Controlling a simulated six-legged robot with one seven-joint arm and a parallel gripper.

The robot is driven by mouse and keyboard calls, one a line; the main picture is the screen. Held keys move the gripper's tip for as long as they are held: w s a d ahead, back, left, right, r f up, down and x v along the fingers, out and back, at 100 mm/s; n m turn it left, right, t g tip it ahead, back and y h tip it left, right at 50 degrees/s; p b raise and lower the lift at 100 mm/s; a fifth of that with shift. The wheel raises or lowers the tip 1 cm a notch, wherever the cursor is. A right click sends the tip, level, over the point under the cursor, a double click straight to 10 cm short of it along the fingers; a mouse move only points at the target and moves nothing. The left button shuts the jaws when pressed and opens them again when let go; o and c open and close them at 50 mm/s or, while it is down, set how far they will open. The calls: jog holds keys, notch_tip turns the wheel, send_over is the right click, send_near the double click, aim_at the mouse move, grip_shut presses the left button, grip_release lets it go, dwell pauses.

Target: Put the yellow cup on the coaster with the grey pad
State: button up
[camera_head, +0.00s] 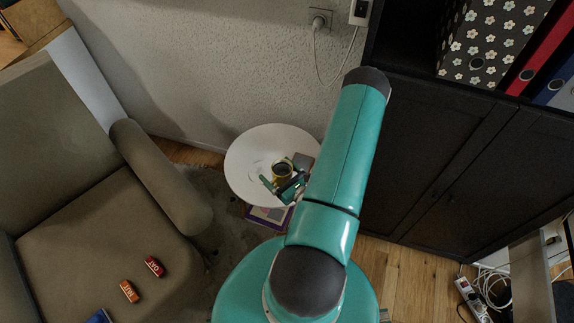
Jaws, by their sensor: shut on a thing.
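The yellow cup (289,162), with a dark inside, is at the right part of a round white table (245,150). My gripper (283,183) is at the cup's near side and is shut on it. My arm comes in from the lower right and hides part of the table and of the gripper. A small grey-brown square (303,160) lies just right of the cup, partly behind my arm; it may be the coaster with the grey pad, but I cannot tell. I cannot tell whether the cup touches the table.
A faint pale shape (256,168) lies on the table left of the cup. Books (264,216) show below the table. An armchair (90,220) with small red and orange items stands left. A dark cabinet (425,170) stands right, close to my arm. The table's left side is clear.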

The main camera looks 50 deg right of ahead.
jog(key=s+d+r+m+g+h, duration=0.1)
jog(key=s+d+m+h, duration=0.2)
jog(key=d, duration=0.4)
send_over(299, 155)
jog(key=s+a, duration=0.2)
jog(key=a, duration=0.2)
jog(key=shift+n, duration=0.4)
jog(key=shift+s+d+f, duration=0.1)
jog(key=shift+f, duration=3.1)
jog(key=shift+s+d+f, duration=0.1)
jog(key=shift+f, duration=3.1)
jog(key=shift+f, duration=0.2)
jog(key=o, duration=0.8)
jog(key=shift+o, duration=0.2)
jog(key=shift+r, duration=0.1)
